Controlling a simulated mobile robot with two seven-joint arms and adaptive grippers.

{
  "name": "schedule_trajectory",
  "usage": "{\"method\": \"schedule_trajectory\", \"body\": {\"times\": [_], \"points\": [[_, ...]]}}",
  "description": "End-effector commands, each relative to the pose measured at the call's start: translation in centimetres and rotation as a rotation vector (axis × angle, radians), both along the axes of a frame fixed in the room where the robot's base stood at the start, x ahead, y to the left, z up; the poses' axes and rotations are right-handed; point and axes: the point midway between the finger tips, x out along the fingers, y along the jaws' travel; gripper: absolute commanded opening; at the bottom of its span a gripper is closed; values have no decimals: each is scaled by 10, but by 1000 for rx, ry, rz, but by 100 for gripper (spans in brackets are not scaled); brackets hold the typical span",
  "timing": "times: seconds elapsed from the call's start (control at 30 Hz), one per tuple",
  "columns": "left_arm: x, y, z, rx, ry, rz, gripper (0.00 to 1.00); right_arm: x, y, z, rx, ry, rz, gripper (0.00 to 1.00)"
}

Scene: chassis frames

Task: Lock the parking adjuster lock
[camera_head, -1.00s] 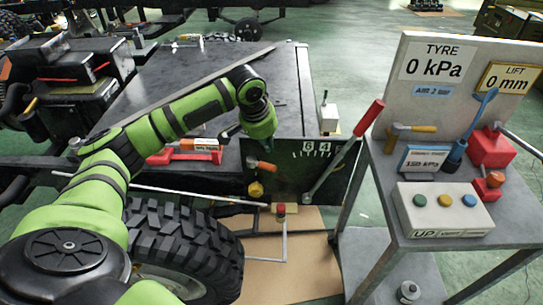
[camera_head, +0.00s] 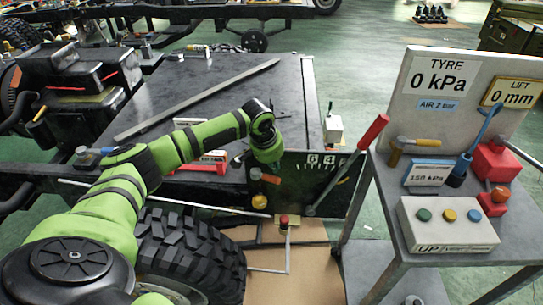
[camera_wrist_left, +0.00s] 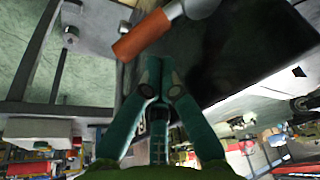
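A small lever with an orange handle (camera_head: 270,178) sits on the dark plate (camera_head: 318,190) at the side of the chassis. I take it as the adjuster lock, though no label on it is readable. A yellow knob (camera_head: 259,201) is just below it. My left gripper (camera_head: 266,168) is right at the orange handle and partly covers it. In the left wrist view, the orange handle (camera_wrist_left: 142,36) on its grey metal shank lies just beyond the fingertips (camera_wrist_left: 157,64). The fingertips are together with nothing visible between them. Contact with the handle cannot be told. My right gripper is not in view.
A long lever with a red grip (camera_head: 371,132) leans across the numbered plate to the right. A tyre (camera_head: 190,255) stands lower left. A trolley (camera_head: 392,190) with tools and a button box stands right.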

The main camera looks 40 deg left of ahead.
Motion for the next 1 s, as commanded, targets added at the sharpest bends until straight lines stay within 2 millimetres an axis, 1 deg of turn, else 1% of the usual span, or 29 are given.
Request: {"method": "schedule_trajectory", "body": {"times": [0.03,0.1,0.27,0.63,1.0], "points": [[2,0,-7,0,3,1,0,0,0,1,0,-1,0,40],[5,-1,-14,-2,1,2,0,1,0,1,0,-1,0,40],[7,0,-22,0,0,0,0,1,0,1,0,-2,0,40],[7,0,-23,0,0,-2,0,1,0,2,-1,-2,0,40],[4,-2,-22,0,1,-62,0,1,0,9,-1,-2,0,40]]}}
